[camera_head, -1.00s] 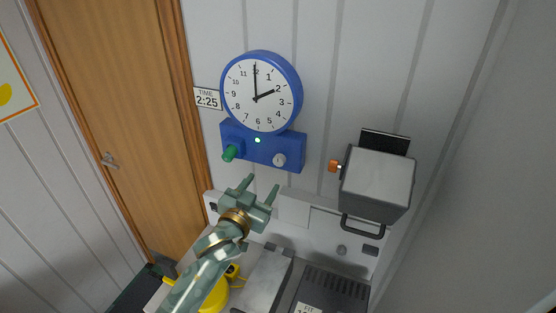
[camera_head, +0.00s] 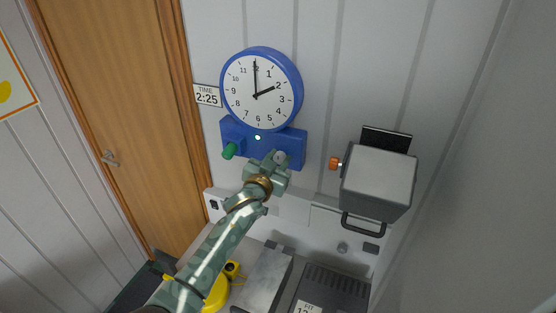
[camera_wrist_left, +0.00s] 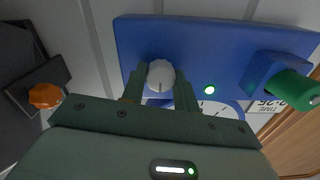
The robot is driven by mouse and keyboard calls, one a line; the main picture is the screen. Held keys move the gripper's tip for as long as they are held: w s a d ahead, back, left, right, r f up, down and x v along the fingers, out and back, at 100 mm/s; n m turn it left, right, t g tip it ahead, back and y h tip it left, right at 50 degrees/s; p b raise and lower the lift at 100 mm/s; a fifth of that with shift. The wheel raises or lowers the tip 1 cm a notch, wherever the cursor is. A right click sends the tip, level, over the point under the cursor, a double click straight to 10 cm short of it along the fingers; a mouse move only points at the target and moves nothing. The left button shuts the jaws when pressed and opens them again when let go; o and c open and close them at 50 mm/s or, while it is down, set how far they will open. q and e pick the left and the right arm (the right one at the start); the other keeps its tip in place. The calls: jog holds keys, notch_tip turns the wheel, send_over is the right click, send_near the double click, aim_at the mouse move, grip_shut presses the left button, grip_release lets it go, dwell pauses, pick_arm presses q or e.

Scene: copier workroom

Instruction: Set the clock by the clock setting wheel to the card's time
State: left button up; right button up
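The blue round wall clock (camera_head: 262,112) has its short hand at 2 and its long hand at 12. The white card (camera_head: 208,96) left of it reads TIME 2:25. Below the clock is a blue box (camera_head: 292,140) with a lit green lamp, a green knob (camera_head: 229,150) and a pale grey round wheel (camera_wrist_left: 160,72). My left gripper (camera_head: 278,158) is at the wheel. In the left wrist view its fingers (camera_wrist_left: 161,84) close in on both sides of the wheel, with no clear gap. My right gripper is not in view.
A grey box with a handle (camera_head: 378,180) and an orange knob (camera_head: 334,164) stand to the right of the clock box. Below are a dark vented unit (camera_head: 335,288) and a yellow object (camera_head: 217,296). A wooden door (camera_head: 120,110) is at the left.

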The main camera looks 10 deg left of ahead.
pick_arm(q)
jog(key=shift+c, duration=1)
jog(key=shift+m, duration=0.3)
